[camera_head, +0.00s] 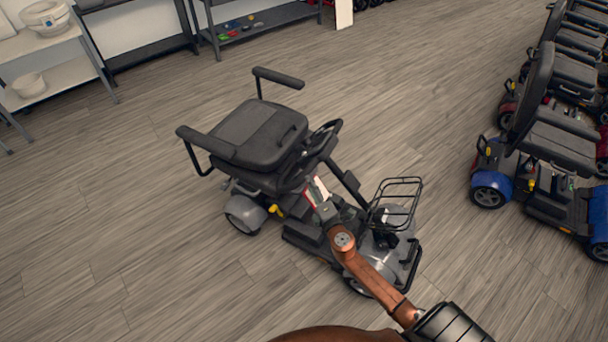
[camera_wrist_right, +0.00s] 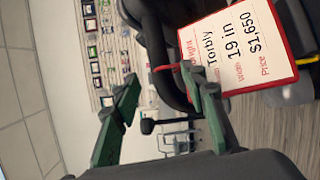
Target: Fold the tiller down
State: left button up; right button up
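The grey and black scooter (camera_head: 265,135) stands in the middle of the head view. Its tiller (camera_head: 348,184) rises from the front and leans back toward the seat, with the dark handlebar (camera_head: 325,135) at the seat's front edge. My right gripper (camera_head: 318,198) is beside the tiller, by a red-edged price card (camera_head: 318,188). In the right wrist view my right gripper (camera_wrist_right: 161,78) has its green fingers wide apart. A dark curved bar (camera_wrist_right: 165,55) lies near the right finger; I cannot tell whether they touch. The price card (camera_wrist_right: 240,45) shows there too. My left gripper is not in view.
A black wire basket (camera_head: 398,203) sits at the scooter's front. A row of other scooters (camera_head: 555,150) stands at the right. Shelves (camera_head: 262,22) line the back wall and a rack with white bowls (camera_head: 62,72) stands at the left. Open wood floor surrounds the scooter.

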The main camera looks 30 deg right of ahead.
aim_at(305, 173)
jog(key=b+x, duration=0.1)
jog(key=x, duration=0.6)
jog(key=shift+w+d, duration=0.1)
jog(key=shift+c, duration=0.6)
grip_shut()
